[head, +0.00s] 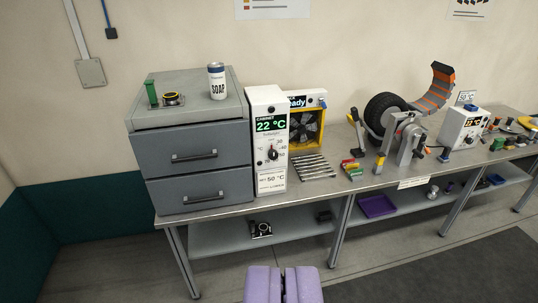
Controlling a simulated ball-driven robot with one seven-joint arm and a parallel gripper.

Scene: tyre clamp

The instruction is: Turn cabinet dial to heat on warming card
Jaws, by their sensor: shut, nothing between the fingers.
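The white cabinet control box (266,140) stands on the bench against the right side of a grey drawer cabinet (190,150). Its green display (270,123) reads 22 °C. A dark round dial (272,154) sits below the display, with scale numbers beside it; its exact pointer setting is too small to tell. My gripper (284,275), with purple fingers, is shut and empty at the bottom of the view, low in front of the bench and well apart from the dial.
A soap can (217,82) and small items stand on the drawer cabinet. A tyre (386,113) and clamp stand further right. Floor in front is clear.

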